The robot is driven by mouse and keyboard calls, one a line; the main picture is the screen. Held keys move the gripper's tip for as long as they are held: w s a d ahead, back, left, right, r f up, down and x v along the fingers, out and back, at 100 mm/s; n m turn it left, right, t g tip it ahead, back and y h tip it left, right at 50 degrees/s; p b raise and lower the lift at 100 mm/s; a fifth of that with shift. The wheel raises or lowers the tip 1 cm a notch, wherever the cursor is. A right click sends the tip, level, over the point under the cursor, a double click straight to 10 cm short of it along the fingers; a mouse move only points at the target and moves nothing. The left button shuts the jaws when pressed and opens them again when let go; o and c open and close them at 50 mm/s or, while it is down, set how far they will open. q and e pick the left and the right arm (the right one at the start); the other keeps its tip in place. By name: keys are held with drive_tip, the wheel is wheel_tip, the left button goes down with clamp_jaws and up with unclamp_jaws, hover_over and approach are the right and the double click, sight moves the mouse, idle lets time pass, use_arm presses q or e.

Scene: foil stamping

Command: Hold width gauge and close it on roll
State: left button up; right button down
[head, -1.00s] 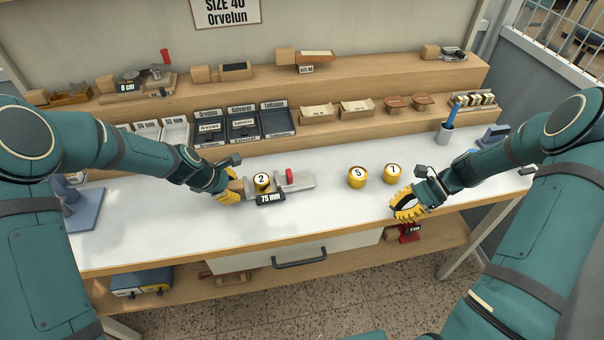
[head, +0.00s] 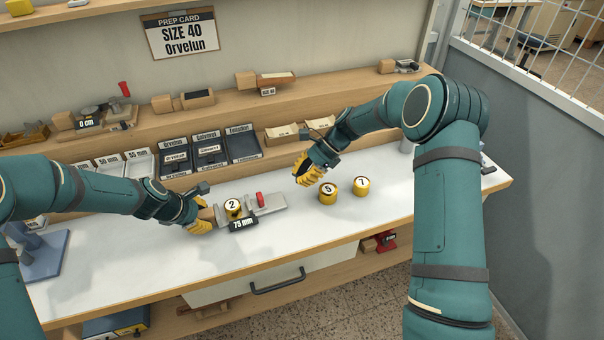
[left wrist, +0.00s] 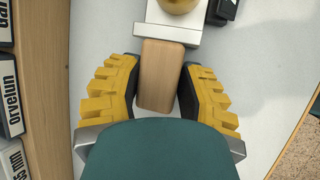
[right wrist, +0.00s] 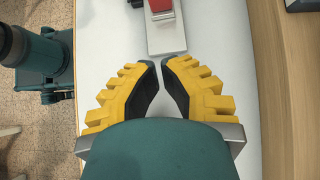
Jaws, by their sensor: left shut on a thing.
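The width gauge (head: 266,207) lies on the white bench, with a grey metal body, a wooden handle, a red piece and a "75 mm" display (head: 243,224). A yellow roll marked 2 (head: 233,212) sits in its gap. My left gripper (head: 205,217) is shut on the wooden handle (left wrist: 161,75) at the gauge's left end. My right gripper (head: 300,170) is empty, a narrow gap between its fingertips, apart from the gauge. In the right wrist view the gauge's plate (right wrist: 166,38) and red piece (right wrist: 160,5) lie ahead of its fingertips.
Yellow rolls marked 5 (head: 328,196) and 7 (head: 361,189) stand right of the gauge, near my right gripper. Dark labelled trays (head: 209,153) and a wooden shelf (head: 290,95) line the back. The bench front is clear.

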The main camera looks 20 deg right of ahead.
sight(254, 208)
use_arm(q)
drive_tip(key=shift+f, duration=0.1)
use_arm(e)
drive_tip(key=x, duration=0.7)
drive_tip(key=shift+r, duration=0.1)
drive_tip(key=shift+s+a+r, duration=0.1)
drive_tip(key=shift+a, duration=1.65)
drive_tip(key=a, duration=0.5)
drive_tip(key=shift+s, duration=0.15)
drive_tip(key=shift+a, duration=0.3)
use_arm(q)
drive_tip(key=shift+d, duration=0.2)
use_arm(e)
drive_tip(key=shift+a, duration=0.1)
